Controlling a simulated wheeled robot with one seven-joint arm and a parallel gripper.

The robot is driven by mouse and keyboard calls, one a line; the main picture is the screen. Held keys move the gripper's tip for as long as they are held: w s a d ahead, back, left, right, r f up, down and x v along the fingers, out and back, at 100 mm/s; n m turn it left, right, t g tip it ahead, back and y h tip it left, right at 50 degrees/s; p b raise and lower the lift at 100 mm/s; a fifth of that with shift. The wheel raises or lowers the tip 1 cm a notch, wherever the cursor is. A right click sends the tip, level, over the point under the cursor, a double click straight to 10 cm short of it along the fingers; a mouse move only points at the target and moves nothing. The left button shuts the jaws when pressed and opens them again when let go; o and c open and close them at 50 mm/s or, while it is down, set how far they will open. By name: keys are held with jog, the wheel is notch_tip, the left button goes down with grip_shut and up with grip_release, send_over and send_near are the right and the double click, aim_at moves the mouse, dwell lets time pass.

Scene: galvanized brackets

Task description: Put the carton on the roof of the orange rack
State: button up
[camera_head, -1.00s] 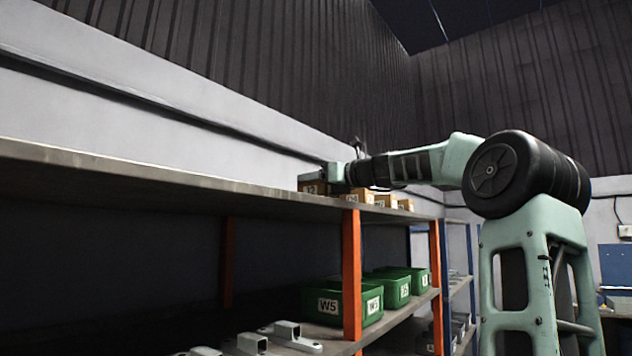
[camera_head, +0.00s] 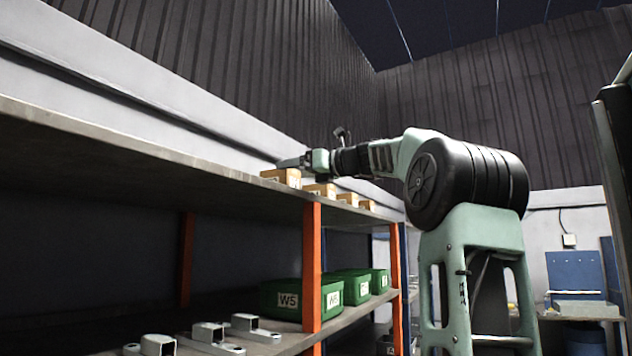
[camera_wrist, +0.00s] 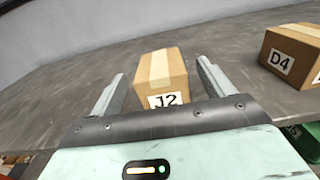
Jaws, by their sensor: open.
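The carton, a tan box labelled J2 (camera_wrist: 165,72), stands upright on the grey roof (camera_wrist: 60,95) of the orange rack (camera_head: 312,262). In the head view the same carton (camera_head: 283,178) is at the left end of a row of cartons near the roof's edge. My gripper (camera_wrist: 160,72) is open, with one finger on each side of the carton and a visible gap at both sides. In the head view my gripper (camera_head: 284,163) is at the carton's top. The carton's lower front is hidden behind my gripper's body in the wrist view.
A carton labelled D4 (camera_wrist: 293,55) stands to the right of J2 on the roof. More cartons (camera_head: 346,198) follow along the edge. Green bins (camera_head: 280,297) and grey brackets (camera_head: 208,335) are on the shelf below. The roof to the left is clear.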

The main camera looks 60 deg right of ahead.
jog(key=s+b, duration=0.1)
jog(key=s, duration=0.1)
jog(key=s+b, duration=0.1)
jog(key=s, duration=0.1)
jog(key=shift+s+d+f, duration=0.15)
jog(key=shift+s, duration=0.1)
jog(key=shift+s+r, duration=0.2)
jog(key=shift+s, duration=0.55)
